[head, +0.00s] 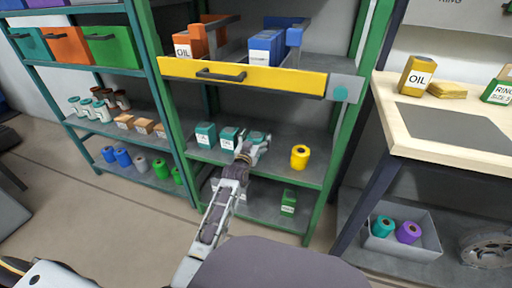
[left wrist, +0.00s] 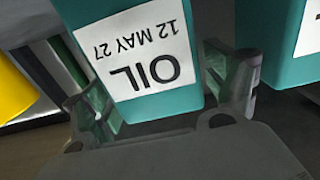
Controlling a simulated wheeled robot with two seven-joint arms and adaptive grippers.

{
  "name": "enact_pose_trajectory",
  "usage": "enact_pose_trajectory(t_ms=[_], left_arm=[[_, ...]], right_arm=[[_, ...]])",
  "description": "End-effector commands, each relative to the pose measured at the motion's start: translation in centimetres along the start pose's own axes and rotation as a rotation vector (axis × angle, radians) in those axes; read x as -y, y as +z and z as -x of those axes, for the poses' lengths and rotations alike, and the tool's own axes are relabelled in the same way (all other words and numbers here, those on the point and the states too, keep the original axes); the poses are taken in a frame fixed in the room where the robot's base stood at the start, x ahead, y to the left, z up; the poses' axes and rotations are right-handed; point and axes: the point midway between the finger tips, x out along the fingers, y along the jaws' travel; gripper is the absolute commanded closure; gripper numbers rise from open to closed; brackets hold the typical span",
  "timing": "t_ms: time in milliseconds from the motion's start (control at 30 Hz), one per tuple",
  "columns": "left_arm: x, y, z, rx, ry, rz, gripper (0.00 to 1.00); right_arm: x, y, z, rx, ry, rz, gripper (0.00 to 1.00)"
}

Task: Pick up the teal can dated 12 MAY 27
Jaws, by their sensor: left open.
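The teal can dated 12 MAY 27 (left wrist: 145,50) fills the middle of the left wrist view, its white OIL label upside down there. In the head view it is the rightmost of three teal cans (head: 260,134) on the middle shelf, partly hidden by my gripper. My left gripper (head: 251,149) is open at its front. In the left wrist view the fingers (left wrist: 165,98) stand on either side of the can, with no clear grip on it. Another teal can (left wrist: 290,40) stands close beside the right finger. My right gripper is not in view.
Two more teal cans (head: 217,137) stand left of the gripper in the head view. A yellow roll (head: 300,157) stands to its right on the same shelf. A yellow-fronted drawer (head: 245,77) juts out above. A green can (head: 288,202) stands on the shelf below.

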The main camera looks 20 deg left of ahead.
Motion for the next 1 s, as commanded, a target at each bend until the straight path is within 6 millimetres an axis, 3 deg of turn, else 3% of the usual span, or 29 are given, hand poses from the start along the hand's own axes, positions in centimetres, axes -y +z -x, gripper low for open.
enact_pose_trajectory(t_ms=[233,700,1000], left_arm=[[-0.02,0.01,0.02,0.0,0.0,0.0,0.16],[-0.02,0.02,0.03,0.0,0.0,0.0,0.76],[-0.02,-0.22,0.0,-0.003,0.0,0.0,0.78]], right_arm=[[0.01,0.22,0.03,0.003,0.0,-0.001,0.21],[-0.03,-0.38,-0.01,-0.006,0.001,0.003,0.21],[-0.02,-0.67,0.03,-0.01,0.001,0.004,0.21]])
